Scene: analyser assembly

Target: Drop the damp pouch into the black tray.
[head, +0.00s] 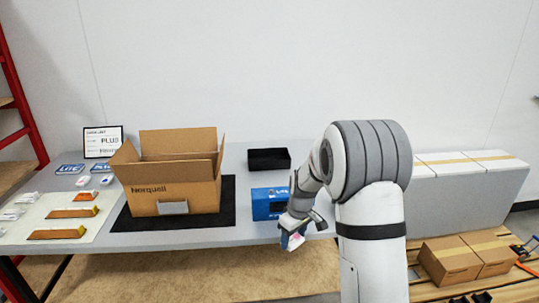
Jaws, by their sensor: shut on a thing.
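The black tray (268,159) stands at the back of the grey table, right of the open carton. My gripper (292,238) is low at the table's front edge, in front of a blue box and well short of the tray. It is shut on a small whitish pouch with a pink patch (296,242). The pouch is small in the picture and partly hidden by the gripper, so I cannot tell whether it is damp. The tray's inside looks dark, and I see nothing in it.
An open carton (172,194) stands on a black mat (228,208). The blue box (263,203) is beside my wrist. A pale mat (40,214) with several small parts and a sign (103,142) are at the left. Bare table lies between the blue box and tray.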

